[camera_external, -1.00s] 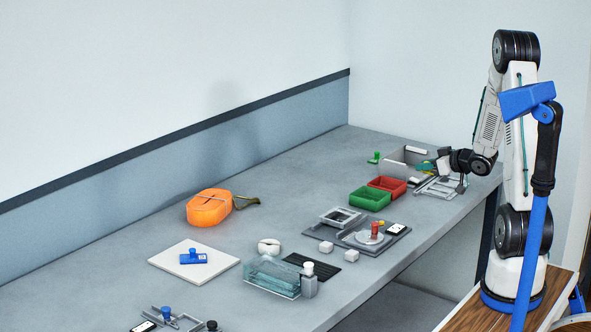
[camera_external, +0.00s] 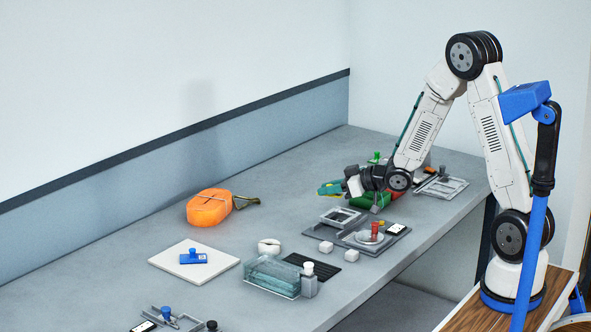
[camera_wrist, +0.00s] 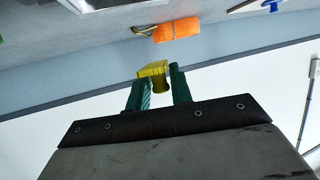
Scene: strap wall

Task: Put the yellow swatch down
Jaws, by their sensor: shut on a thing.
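The yellow swatch (camera_wrist: 155,71) is a small yellow piece between the two green fingers of my gripper (camera_wrist: 160,80) in the wrist view. My gripper is shut on it. In the external view my gripper (camera_external: 330,188) is over the grey table, to the left of the green tray, with only a little of the yellow showing. The swatch is held above the table; its height is hard to tell.
An orange strap roll (camera_external: 209,207) lies left of my gripper, near the wall. The green tray (camera_external: 370,200) is partly hidden by my arm. A grey plate with a red-knobbed disc (camera_external: 369,239) stands nearer the front. Bare table (camera_external: 290,185) lies between roll and gripper.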

